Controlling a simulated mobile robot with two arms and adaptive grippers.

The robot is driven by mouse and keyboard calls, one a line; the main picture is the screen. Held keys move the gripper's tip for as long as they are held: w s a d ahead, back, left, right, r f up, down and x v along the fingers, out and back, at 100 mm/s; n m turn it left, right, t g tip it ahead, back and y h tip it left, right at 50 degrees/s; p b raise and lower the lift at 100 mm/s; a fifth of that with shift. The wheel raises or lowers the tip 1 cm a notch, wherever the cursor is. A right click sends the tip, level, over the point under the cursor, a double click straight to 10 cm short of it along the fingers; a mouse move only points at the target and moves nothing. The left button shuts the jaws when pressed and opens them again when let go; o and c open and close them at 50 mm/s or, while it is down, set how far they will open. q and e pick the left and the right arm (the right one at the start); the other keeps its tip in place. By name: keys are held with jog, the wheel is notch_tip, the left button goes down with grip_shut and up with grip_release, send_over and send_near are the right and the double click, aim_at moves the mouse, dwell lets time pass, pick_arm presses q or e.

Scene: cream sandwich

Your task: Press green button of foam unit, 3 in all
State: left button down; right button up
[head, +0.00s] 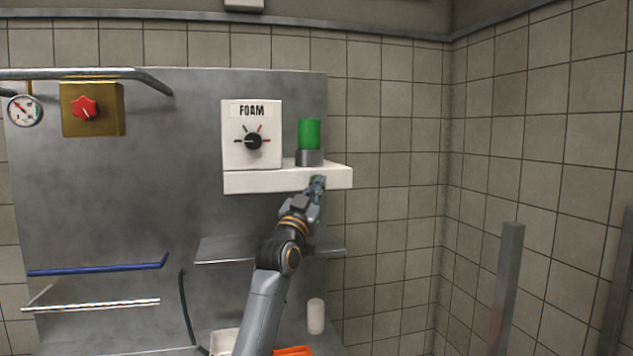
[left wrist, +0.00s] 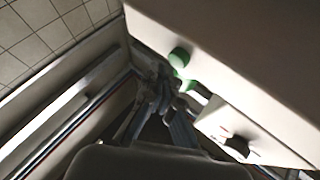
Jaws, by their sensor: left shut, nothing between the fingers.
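The white foam unit (head: 237,155) is on the back wall panel, with a "FOAM" label, a black dial (head: 253,141) and a projecting white ledge (head: 245,181). A green cylinder (head: 310,134) stands in a grey holder on the ledge. My left gripper (head: 316,184) is shut and empty at the ledge's front, right of the dial. It mostly hides a small green patch there. In the left wrist view, the round green button (left wrist: 180,57) is just beyond my left gripper (left wrist: 165,86), with another green patch beside it. I cannot tell whether the fingertips touch the button. My right gripper is out of view.
A metal shelf (head: 222,250) is below the unit. A white cylinder (head: 316,316) stands lower down, near an orange item (head: 293,351). At the left are a blue bar (head: 95,270), a gauge (head: 24,110) and a red knob (head: 84,108). Grey posts stand at the right.

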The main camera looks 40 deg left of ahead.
pick_arm(q)
jog(key=shift+w+a, duration=0.15)
jog(key=shift+a, duration=0.1)
jog(key=shift+w+a, duration=0.3)
dwell(0.8)
jog(key=shift+s+d, duration=0.6)
jog(key=shift+d, duration=0.05)
jog(key=shift+d, duration=0.1)
dwell(0.3)
jog(key=shift+s+d+p, duration=0.3)
jog(key=shift+s+d, duration=1.3)
jog(key=shift+d, duration=0.2)
dwell(0.6)
